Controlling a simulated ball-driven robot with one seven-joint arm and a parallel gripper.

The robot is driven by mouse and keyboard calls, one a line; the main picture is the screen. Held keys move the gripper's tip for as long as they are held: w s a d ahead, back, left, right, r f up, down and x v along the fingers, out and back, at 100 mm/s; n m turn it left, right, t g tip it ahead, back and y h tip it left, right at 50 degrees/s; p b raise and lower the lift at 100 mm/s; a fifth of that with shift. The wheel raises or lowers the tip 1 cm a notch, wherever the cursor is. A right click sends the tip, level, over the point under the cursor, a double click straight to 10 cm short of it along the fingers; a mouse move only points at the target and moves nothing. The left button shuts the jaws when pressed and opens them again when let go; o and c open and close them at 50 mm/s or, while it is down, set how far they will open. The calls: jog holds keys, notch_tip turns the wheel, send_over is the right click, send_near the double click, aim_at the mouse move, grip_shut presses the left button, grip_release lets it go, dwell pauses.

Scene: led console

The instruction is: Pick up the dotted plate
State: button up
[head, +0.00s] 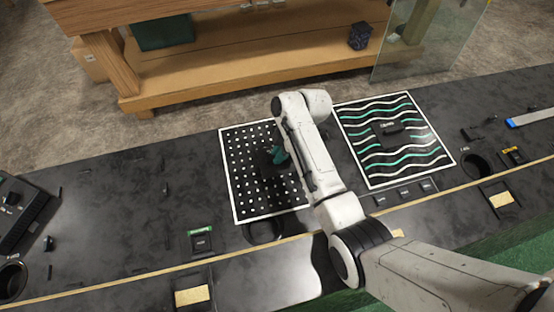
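The dotted plate (240,188) is a black square with white dots and a white border. It lies on the dark console top, left of the middle in the head view. My arm reaches over its right side and covers part of it. My gripper (273,157) is over the middle of the plate and shows as a small dark shape with a green part. Its fingers are too small and dark to tell whether they are open or shut, or whether they touch the plate.
A wavy-lined plate (392,166) lies to the right of my arm. A round hole (264,230) is at the dotted plate's front edge. Small buttons and labels line the console (110,220). A wooden bench (240,65) and a glass pane (425,45) stand behind.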

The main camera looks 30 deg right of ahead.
grip_shut()
jog(key=shift+r, duration=0.1)
dwell(0.8)
